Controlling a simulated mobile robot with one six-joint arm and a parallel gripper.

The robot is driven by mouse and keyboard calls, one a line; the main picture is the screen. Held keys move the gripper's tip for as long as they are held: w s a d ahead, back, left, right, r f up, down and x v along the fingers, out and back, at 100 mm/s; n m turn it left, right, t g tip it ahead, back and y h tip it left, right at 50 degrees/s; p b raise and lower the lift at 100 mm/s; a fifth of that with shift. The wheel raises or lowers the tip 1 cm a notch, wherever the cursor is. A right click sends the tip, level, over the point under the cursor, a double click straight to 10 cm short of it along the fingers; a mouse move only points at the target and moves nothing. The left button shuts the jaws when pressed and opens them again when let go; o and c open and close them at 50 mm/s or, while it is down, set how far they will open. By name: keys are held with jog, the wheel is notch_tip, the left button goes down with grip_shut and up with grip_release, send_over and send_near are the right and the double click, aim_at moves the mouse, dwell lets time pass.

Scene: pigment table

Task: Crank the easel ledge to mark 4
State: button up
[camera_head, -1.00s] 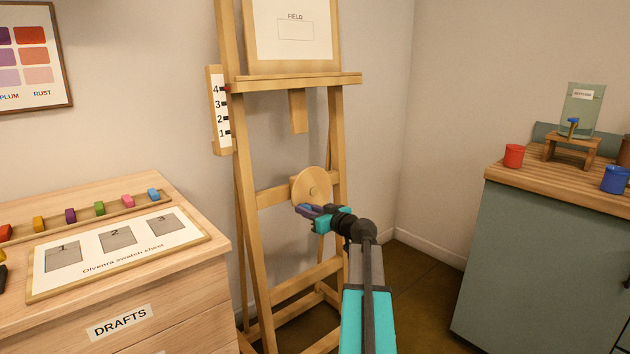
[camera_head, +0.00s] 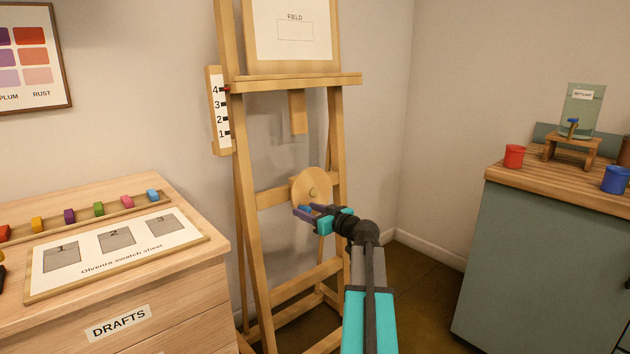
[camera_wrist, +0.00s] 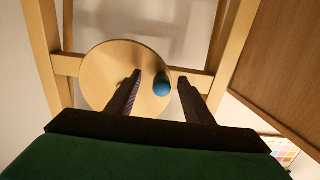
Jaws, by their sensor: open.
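The wooden easel (camera_head: 253,255) stands in the middle of the head view. Its ledge (camera_head: 297,80) is level with the 4 on the number scale (camera_head: 220,110), where a small red pointer (camera_head: 227,89) shows. The round crank disc (camera_head: 311,186) sits on the lower crossbar; it also shows in the wrist view (camera_wrist: 103,75). A blue knob (camera_wrist: 161,85) stands on the disc's right side in the wrist view. My gripper (camera_head: 303,211) is at the disc's lower part. In the wrist view my gripper (camera_wrist: 160,80) is open, with the knob between its fingers, apart from both.
A drawer chest (camera_head: 190,270) with a swatch sheet (camera_head: 60,285) and several coloured blocks is at the left. A green cabinet (camera_head: 540,260) at the right carries a red cup (camera_head: 514,156), a blue cup (camera_head: 615,180) and a small wooden stand (camera_head: 572,150). Floor shows between them.

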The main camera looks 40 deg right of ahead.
jog(key=s+b, duration=0.3)
jog(key=s, duration=0.5)
jog(key=shift+a+r, duration=0.35)
jog(key=shift+r, duration=0.05)
jog(key=shift+s, duration=0.1)
dwell(0.5)
jog(key=shift+s, duration=0.1)
